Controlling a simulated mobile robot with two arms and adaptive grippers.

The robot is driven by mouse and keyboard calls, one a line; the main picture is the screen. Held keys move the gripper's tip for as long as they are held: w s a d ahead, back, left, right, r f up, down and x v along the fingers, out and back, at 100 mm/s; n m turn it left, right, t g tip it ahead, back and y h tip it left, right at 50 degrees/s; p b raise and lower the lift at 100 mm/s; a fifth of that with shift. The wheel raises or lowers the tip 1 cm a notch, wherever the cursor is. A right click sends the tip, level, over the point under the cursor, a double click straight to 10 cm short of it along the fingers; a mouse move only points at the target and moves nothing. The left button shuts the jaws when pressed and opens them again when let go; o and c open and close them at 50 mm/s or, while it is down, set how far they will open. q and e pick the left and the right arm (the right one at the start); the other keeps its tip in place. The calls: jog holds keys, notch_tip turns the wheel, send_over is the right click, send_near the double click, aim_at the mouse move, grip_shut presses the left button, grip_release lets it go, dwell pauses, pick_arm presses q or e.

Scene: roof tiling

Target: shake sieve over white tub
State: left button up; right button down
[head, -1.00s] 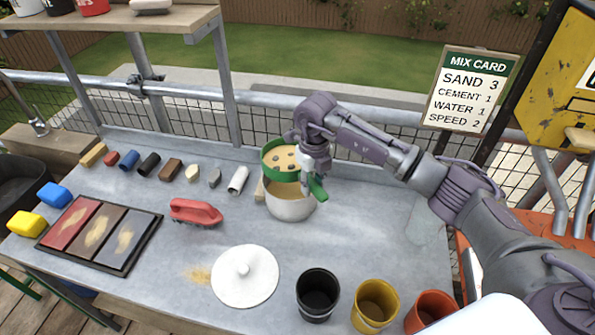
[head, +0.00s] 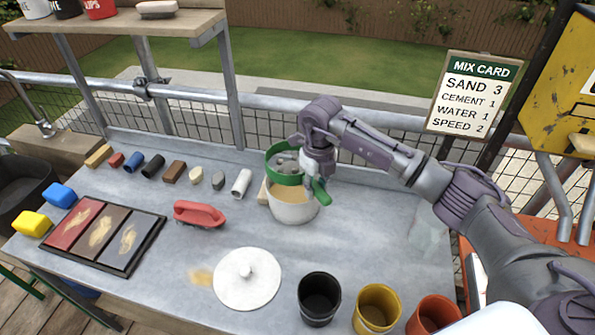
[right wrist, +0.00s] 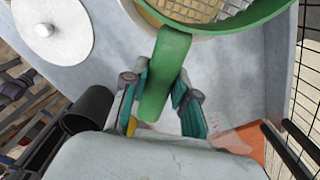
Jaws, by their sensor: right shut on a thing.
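The sieve (head: 284,178) has a green rim and handle and hangs over the white tub (head: 293,213). A few grey lumps lie on its mesh. Tan sand (head: 290,196) shows inside the tub beneath it. My right gripper (head: 316,178) is shut on the sieve's green handle, right of the rim. The right wrist view shows the handle (right wrist: 165,75) between the fingers of the gripper (right wrist: 158,92), and part of the mesh (right wrist: 222,10) at the top. My left gripper is out of view.
A white round lid (head: 247,279) lies in front of the tub. Black (head: 319,299), yellow (head: 375,308) and orange (head: 433,316) buckets stand front right. A red-handled float (head: 200,214) and a tray of colour panels (head: 103,236) lie left.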

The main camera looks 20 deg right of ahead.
aim_at(323, 194)
jog(key=s, duration=0.3)
jog(key=shift+d+f, duration=0.1)
jog(key=shift+d, duration=0.15)
jog(key=w, duration=0.2)
jog(key=shift+w+a+r, duration=0.2)
jog(key=shift+w, duration=0.15)
jog(key=shift+w+f, duration=0.1)
jog(key=shift+w, duration=0.1)
jog(key=shift+w+a+f, duration=0.1)
jog(key=shift+w+a, duration=0.05)
jog(key=shift+w, duration=0.05)
jog(key=shift+s, duration=0.25)
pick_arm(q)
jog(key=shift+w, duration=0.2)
pick_arm(e)
jog(key=shift+w+r, duration=0.1)
jog(key=shift+r, duration=0.1)
